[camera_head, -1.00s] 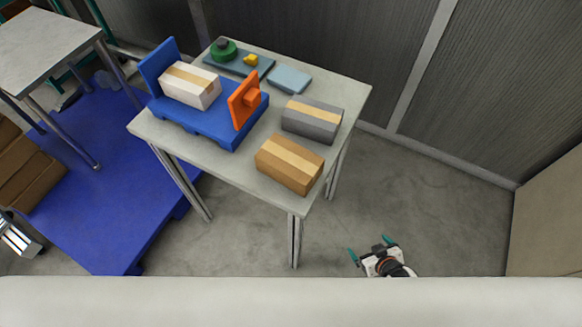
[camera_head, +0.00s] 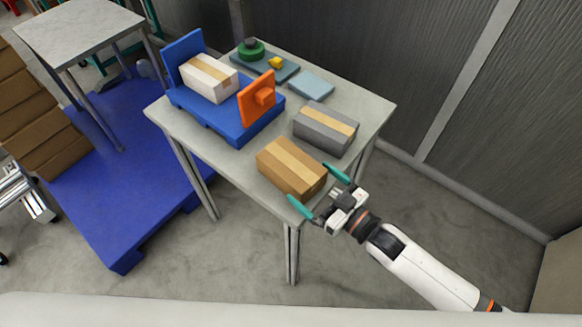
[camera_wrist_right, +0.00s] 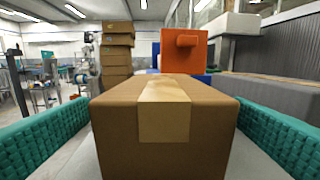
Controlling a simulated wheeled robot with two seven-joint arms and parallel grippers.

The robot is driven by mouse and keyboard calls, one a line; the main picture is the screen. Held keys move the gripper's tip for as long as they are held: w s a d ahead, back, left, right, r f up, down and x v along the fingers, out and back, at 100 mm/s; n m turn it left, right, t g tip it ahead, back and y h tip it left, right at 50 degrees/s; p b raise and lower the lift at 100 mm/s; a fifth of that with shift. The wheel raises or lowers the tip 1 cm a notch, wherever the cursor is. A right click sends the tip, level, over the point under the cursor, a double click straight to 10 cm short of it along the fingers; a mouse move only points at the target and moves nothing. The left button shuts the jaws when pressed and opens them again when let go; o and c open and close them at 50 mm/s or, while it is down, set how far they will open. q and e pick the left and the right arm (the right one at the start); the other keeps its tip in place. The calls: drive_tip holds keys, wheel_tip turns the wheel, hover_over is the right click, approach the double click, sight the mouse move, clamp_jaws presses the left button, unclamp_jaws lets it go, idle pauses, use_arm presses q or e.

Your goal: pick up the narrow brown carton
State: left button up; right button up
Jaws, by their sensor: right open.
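The narrow brown carton (camera_head: 290,166) lies at the near corner of the grey table, with a lighter tape strip along its top. In the right wrist view the carton's end face (camera_wrist_right: 115,135) fills the middle, between the teal fingers. My right gripper (camera_head: 319,188) is open at the carton's near right end, one finger toward each side. The wrist view shows room between the fingers and the carton's sides. I cannot tell whether the fingertips reach past its end face. My left gripper is not clearly in view.
A grey carton (camera_head: 325,130) lies just behind the brown one. A blue stand (camera_head: 225,115) holds a white carton (camera_head: 209,79) and an orange piece (camera_head: 258,98). A flat blue-grey box (camera_head: 311,85) lies farther back. Stacked brown boxes (camera_head: 50,140) stand at left.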

sight(299, 172)
drive_tip(key=shift+p+x, duration=0.55)
drive_tip(key=shift+x, duration=2.25)
drive_tip(key=shift+w+d, duration=0.1)
drive_tip(key=shift+d, duration=0.05)
drive_tip(key=c, duration=1.1)
